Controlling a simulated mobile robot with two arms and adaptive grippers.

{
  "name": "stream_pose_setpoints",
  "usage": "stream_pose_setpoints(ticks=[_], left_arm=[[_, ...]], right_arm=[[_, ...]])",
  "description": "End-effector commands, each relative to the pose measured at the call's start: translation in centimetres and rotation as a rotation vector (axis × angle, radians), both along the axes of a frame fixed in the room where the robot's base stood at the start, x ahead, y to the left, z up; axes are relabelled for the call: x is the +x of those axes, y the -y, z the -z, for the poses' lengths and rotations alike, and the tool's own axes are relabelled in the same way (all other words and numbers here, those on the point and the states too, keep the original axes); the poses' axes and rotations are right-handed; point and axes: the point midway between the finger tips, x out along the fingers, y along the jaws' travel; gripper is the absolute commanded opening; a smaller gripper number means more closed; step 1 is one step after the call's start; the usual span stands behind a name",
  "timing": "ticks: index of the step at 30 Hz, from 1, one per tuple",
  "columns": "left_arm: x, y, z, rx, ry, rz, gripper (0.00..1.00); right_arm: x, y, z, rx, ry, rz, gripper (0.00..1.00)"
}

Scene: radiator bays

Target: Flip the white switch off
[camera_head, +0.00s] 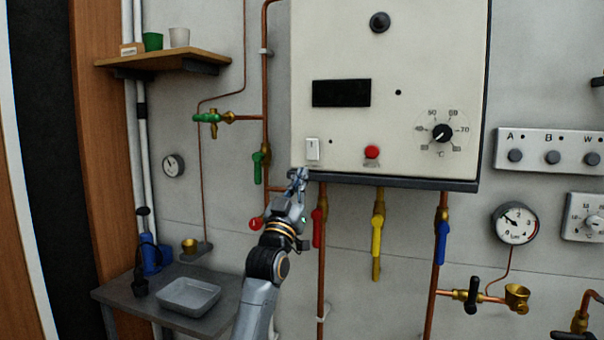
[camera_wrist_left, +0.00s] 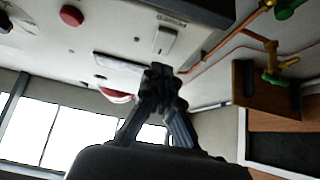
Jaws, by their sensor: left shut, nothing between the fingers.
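The white switch (camera_head: 312,149) is a small upright rocker at the lower left corner of the boiler panel (camera_head: 340,130). It also shows in the left wrist view (camera_wrist_left: 165,41), above my fingertips. My left gripper (camera_head: 298,176) is shut and empty, just below and slightly left of the switch, near the panel's bottom edge. In the left wrist view my left gripper (camera_wrist_left: 160,75) points up toward the panel, apart from the switch as far as I can tell. The rocker's exact tilt is too small to tell. My right gripper is not in view.
A red button (camera_head: 372,152) and a dial (camera_head: 442,133) sit right of the switch. Below the panel hang pipes with red (camera_head: 317,228), yellow (camera_head: 377,236) and blue (camera_head: 441,243) valve levers. A green lever (camera_head: 257,168) is close left of my gripper. A tray (camera_head: 188,296) stands lower left.

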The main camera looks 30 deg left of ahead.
Motion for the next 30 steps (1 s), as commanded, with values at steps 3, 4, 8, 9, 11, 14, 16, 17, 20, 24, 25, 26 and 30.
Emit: stream_pose_setpoints(ticks=[3,4,8,9,11,14,16,17,20,24,25,26,30], left_arm=[[-1.1,0.3,2.2,0.0,-0.002,-0.001,0.0],[-1.4,0.3,2.5,0.001,-0.001,-0.001,0.0],[-2.7,0.7,4.3,0.001,-0.001,-0.001,0.0],[-3.0,0.7,4.7,0.0,-0.001,0.0,0.0],[-3.4,0.8,5.2,0.0,-0.001,0.0,0.0],[-3.8,0.9,5.6,0.0,0.0,0.0,0.0],[-4.0,0.9,5.8,-0.001,-0.001,-0.001,0.0],[-4.0,0.9,5.8,-0.001,0.0,-0.001,0.0],[-4.0,0.9,5.8,-0.001,0.0,-0.001,0.0],[-4.0,0.9,5.7,-0.001,0.0,-0.001,0.0],[-4.0,0.9,5.7,-0.001,0.0,-0.001,0.0],[-4.0,0.9,5.7,-0.001,0.0,-0.001,0.0],[-4.0,0.9,5.7,-0.001,0.0,-0.001,0.0]], right_arm=[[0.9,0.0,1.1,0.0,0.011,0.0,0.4],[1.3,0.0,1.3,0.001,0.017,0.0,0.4],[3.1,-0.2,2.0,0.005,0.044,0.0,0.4],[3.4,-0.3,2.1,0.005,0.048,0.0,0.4],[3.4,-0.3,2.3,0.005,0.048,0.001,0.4],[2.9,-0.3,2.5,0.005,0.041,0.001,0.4],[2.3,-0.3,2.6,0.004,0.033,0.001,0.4],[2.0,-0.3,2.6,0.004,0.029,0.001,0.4],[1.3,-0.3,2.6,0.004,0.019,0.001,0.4],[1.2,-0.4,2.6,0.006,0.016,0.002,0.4],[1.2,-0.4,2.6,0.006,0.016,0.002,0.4],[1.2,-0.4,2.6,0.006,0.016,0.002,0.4],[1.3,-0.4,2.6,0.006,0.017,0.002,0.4]])
